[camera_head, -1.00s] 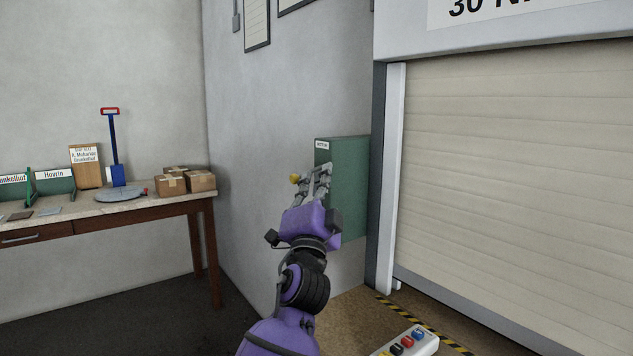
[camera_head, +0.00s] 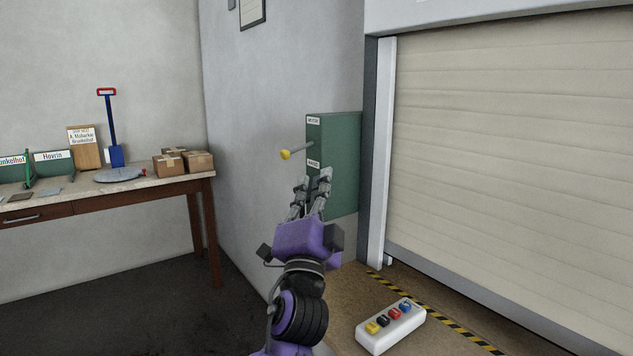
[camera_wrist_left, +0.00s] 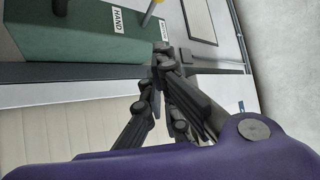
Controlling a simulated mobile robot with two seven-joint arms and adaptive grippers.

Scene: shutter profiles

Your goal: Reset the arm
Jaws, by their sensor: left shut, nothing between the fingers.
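My left gripper (camera_head: 313,180) is shut and empty, pointing up in front of the lower part of a green box (camera_head: 340,160) on the wall. The box has a "MOTOR" label near its top and a "HAND" label lower down. A lever with a yellow knob (camera_head: 285,154) sticks out between the labels, above and apart from my fingers. In the left wrist view, my fingers (camera_wrist_left: 160,62) show below the green box (camera_wrist_left: 85,32), and part of the yellow-tipped lever (camera_wrist_left: 151,12) shows at the top edge. My right gripper is out of view.
A closed roller shutter (camera_head: 500,150) stands to the right. A white control unit (camera_head: 390,328) with coloured buttons lies on the floor by a striped strip. A table (camera_head: 110,200) with cartons (camera_head: 185,162) and signs stands at left. Open floor lies between.

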